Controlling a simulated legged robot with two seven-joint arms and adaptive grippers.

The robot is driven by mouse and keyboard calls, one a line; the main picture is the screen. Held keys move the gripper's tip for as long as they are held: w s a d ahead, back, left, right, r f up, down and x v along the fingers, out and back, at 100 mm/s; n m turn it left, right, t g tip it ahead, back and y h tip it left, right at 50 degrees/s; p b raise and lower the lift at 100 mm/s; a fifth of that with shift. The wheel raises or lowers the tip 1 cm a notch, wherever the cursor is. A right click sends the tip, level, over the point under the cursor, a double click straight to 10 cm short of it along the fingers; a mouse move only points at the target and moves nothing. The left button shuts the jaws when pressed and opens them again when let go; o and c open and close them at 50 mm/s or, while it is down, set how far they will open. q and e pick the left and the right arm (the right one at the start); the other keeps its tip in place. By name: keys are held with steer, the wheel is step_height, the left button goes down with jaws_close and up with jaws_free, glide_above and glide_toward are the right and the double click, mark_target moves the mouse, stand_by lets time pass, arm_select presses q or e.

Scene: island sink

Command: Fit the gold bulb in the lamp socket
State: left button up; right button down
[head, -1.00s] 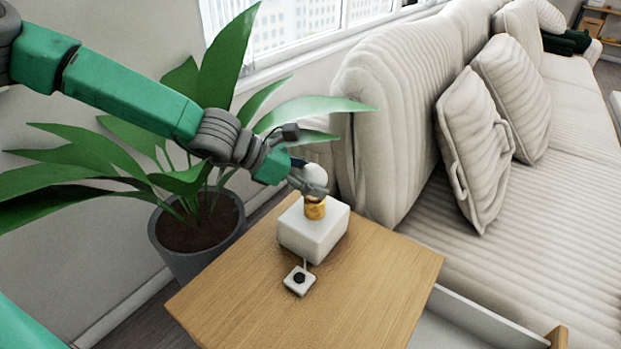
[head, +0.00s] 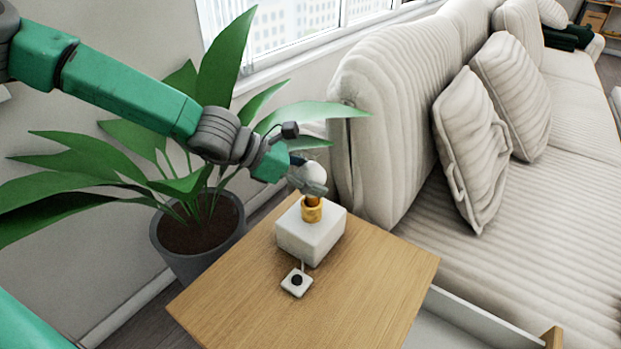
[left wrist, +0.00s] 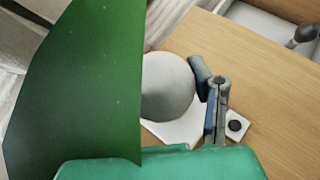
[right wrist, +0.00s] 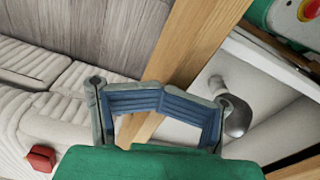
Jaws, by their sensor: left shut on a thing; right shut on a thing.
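The bulb (head: 315,175) has a white globe and a gold base. My left gripper (head: 308,183) is shut on it above the lamp. The bulb's base meets the gold socket (head: 312,213) on the white block-shaped lamp (head: 308,238); I cannot tell how deep it sits. In the left wrist view the globe (left wrist: 166,88) is beside one finger; a green leaf covers the left of that view and hides the other finger. My right gripper (right wrist: 160,100) shows only in its wrist view, its blue pads together; what they hold cannot be made out.
A small switch (head: 297,281) lies on the wooden table (head: 375,280) before the lamp. A potted plant (head: 200,225) stands at left, its leaves around my left arm. A cream sofa (head: 540,215) is at right. An open white drawer (head: 465,325) juts out below the tabletop.

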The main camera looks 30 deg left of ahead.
mark_target(315, 165)
arm_select(q)
steer(key=shift+d+r+p, duration=0.15)
steer(key=shift+r+p, duration=0.2)
steer(key=shift+r, duration=0.35)
steer(key=shift+r+p, duration=2.85)
steer(key=shift+p, duration=0.05)
steer(key=shift+f+b, duration=3.5)
steer(key=shift+f, duration=0.55)
steer(key=shift+f, duration=0.3)
steer(key=shift+s+a+f+b, duration=0.1)
steer(key=shift+a+f+b, duration=0.15)
steer(key=shift+f+b, duration=0.25)
